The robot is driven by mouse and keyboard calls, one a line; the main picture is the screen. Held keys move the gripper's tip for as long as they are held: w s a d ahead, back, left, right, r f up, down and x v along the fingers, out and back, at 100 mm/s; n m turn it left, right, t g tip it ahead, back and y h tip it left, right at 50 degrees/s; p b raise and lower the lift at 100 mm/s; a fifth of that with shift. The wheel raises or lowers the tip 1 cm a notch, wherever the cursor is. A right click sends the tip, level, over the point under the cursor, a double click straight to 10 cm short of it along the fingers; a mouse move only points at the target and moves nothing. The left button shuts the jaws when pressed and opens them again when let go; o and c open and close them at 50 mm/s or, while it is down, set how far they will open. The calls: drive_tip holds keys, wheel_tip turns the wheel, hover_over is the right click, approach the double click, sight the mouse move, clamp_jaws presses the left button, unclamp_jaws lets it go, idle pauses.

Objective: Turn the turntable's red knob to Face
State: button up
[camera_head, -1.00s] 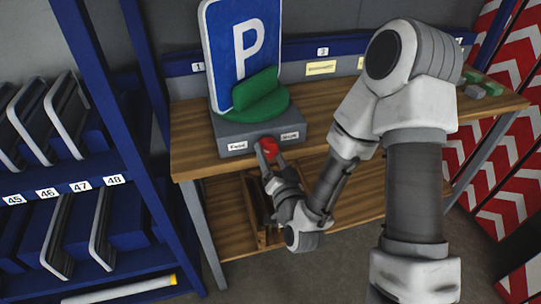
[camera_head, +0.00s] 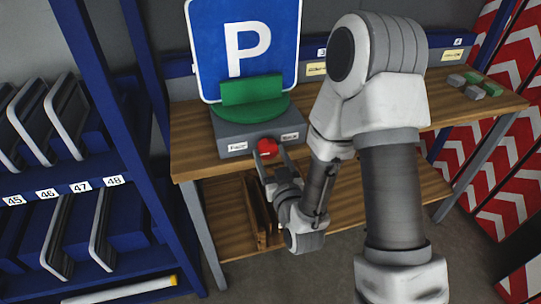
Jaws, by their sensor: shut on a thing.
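The turntable is a grey box (camera_head: 232,148) on the wooden bench, with a round green disc (camera_head: 230,115) and a green holder (camera_head: 252,90) on top. The holder carries a blue parking sign with a white P (camera_head: 215,40), upright and facing the camera nearly square on. The red knob (camera_head: 267,147) is on the box's front, between two white labels. The left label (camera_head: 238,147) seems to read Face; the right label (camera_head: 290,136) is too blurred to read surely. My gripper (camera_head: 271,157) is at the knob from below, shut on it, with a finger at either side.
A blue rack (camera_head: 95,185) with grey-edged signs stands at left. The wooden bench (camera_head: 410,107) has free top to the right, with small grey and green blocks (camera_head: 475,85) at its far end. Red-and-white chevron boards (camera_head: 505,180) lean at right. A lower shelf (camera_head: 345,195) lies under the bench.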

idle(0.4)
drive_tip(key=o, duration=1.4)
drive_tip(key=shift+s, duration=0.2)
